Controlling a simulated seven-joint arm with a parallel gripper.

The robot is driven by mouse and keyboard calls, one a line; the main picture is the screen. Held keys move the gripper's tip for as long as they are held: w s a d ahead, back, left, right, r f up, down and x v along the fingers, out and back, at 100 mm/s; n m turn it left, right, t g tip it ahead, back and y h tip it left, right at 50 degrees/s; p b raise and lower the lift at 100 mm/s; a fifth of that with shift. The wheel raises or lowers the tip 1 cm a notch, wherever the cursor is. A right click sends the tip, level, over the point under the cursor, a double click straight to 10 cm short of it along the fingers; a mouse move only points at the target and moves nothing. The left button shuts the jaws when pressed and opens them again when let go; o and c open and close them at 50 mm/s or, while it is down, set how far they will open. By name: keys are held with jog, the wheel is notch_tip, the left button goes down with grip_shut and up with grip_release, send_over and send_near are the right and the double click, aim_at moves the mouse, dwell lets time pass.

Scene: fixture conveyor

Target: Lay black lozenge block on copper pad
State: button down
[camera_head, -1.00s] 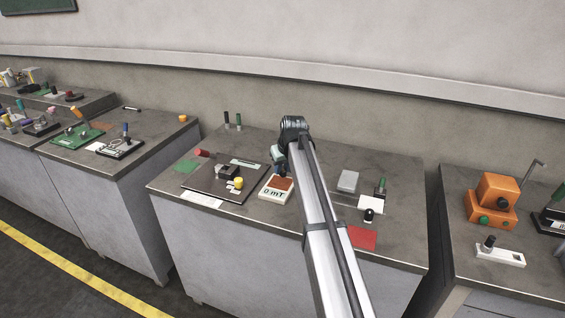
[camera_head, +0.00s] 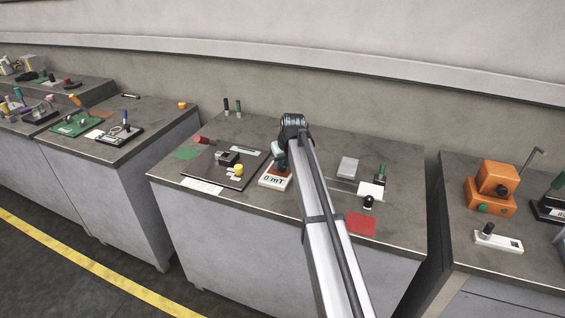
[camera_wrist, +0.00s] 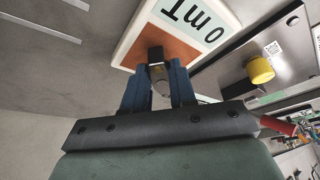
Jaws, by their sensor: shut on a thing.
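The copper pad (camera_wrist: 180,48) is a brown square on the white meter (camera_wrist: 130,38), which reads "0 mT". The meter also stands left of my arm in the head view (camera_head: 273,182), where my arm partly covers the pad. My gripper (camera_wrist: 157,70) has blue fingers shut on the black lozenge block (camera_wrist: 156,53), whose dark end shows between the fingertips. In the wrist view the block is in front of the pad; I cannot tell whether it touches it. In the head view the block is hidden.
A dark plate (camera_head: 210,171) with a yellow knob (camera_head: 238,169) lies left of the meter. Black and green posts (camera_head: 226,105) stand at the back.

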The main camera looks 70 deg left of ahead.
jog(key=shift+f, duration=0.55)
dwell(0.4)
jog(key=c, duration=0.8)
grip_release()
